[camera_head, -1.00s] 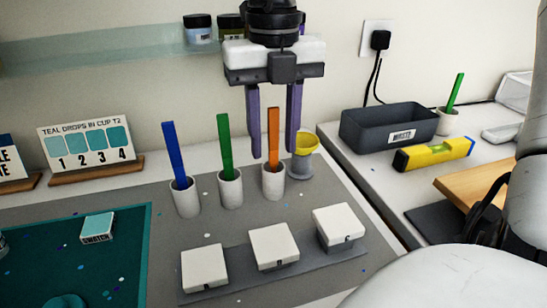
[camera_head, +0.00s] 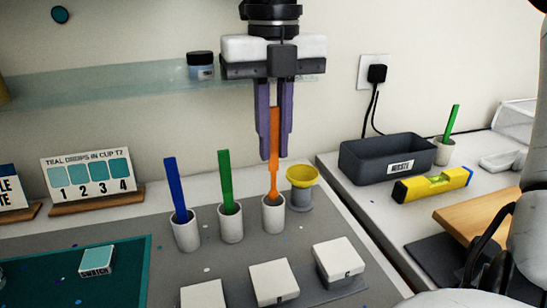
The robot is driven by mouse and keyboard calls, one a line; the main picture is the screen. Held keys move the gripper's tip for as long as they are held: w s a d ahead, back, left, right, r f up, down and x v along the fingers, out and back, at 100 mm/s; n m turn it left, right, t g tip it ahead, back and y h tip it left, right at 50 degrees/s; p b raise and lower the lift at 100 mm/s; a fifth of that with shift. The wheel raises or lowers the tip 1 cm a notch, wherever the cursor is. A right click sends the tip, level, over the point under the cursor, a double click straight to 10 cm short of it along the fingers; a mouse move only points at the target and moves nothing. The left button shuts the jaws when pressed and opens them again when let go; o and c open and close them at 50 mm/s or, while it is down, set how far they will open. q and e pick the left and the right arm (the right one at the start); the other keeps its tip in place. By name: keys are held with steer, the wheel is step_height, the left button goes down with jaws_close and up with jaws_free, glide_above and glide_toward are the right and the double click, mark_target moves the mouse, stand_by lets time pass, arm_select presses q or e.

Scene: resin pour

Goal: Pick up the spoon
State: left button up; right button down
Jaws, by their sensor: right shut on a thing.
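The orange spoon (camera_head: 274,150) stands upright with its handle between the fingers of my right gripper (camera_head: 273,157), which is shut on it. The spoon's wider lower end is at the mouth of a small white cup (camera_head: 274,216); I cannot tell whether its tip is clear of the rim. A blue stick (camera_head: 175,187) and a green stick (camera_head: 225,180) lean in two similar cups to the left. My left gripper is not in view.
A yellow funnel-like cup (camera_head: 303,176) stands close on the right. White lidded blocks (camera_head: 274,283) are in front. A dark bin (camera_head: 372,158) and a yellow level (camera_head: 432,185) are on the right counter. A glass shelf (camera_head: 130,83) with a jar (camera_head: 200,66) is behind.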

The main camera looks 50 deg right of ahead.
step_height(320, 180, up, 11)
steer(key=shift+p, duration=1)
steer(key=shift+r, duration=0.7)
